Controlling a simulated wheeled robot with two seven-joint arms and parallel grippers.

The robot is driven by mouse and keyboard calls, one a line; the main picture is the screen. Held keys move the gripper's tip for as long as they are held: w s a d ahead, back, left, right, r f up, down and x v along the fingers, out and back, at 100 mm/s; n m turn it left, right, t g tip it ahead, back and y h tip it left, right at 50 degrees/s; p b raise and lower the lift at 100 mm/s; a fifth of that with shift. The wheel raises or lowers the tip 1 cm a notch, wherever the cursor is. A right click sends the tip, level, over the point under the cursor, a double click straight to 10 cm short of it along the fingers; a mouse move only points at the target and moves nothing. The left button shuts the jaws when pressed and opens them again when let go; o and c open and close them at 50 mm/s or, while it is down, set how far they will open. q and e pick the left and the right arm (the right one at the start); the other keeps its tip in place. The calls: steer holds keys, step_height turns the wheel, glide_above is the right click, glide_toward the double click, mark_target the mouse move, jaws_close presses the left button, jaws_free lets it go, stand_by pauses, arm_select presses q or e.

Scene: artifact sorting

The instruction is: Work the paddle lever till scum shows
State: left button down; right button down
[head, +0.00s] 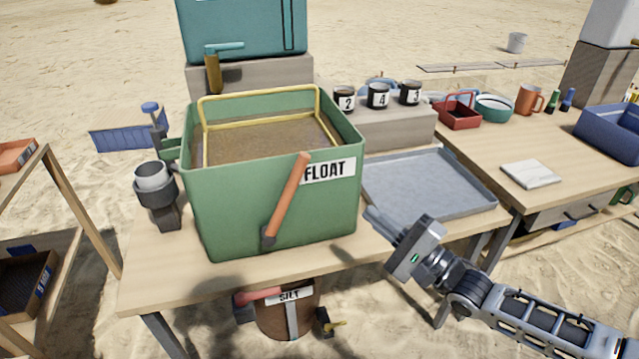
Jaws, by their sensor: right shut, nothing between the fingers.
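A green tank (225,205) labelled FLOAT stands on the wooden table (150,275). A yellow wire frame (262,93) sits in its top. The water (265,140) inside looks murky brown; I cannot make out scum on it. The paddle lever (287,200) with an orange handle is on the tank's front face, tilted with its top to the right. My right gripper (374,217) is shut and empty, to the right of the tank and apart from the lever, near the tray. My left gripper is not in view.
A grey metal tray (425,185) lies right of the tank. Numbered black jars (378,96) stand on a block behind it. A grey cup in a holder (155,185) is at the tank's left. A SILT bucket (287,312) is below the table edge. A notebook (531,173) lies on the right table.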

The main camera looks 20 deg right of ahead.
mark_target(285, 200)
arm_select(q)
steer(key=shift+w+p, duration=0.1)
steer(key=shift+p, duration=0.35)
arm_select(e)
steer(key=s+a+r+x, duration=0.1)
steer(key=a+x, duration=0.1)
steer(key=x, duration=1)
steer(key=shift+s, duration=0.2)
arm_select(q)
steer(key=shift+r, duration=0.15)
arm_select(e)
steer(key=shift+a, duration=0.15)
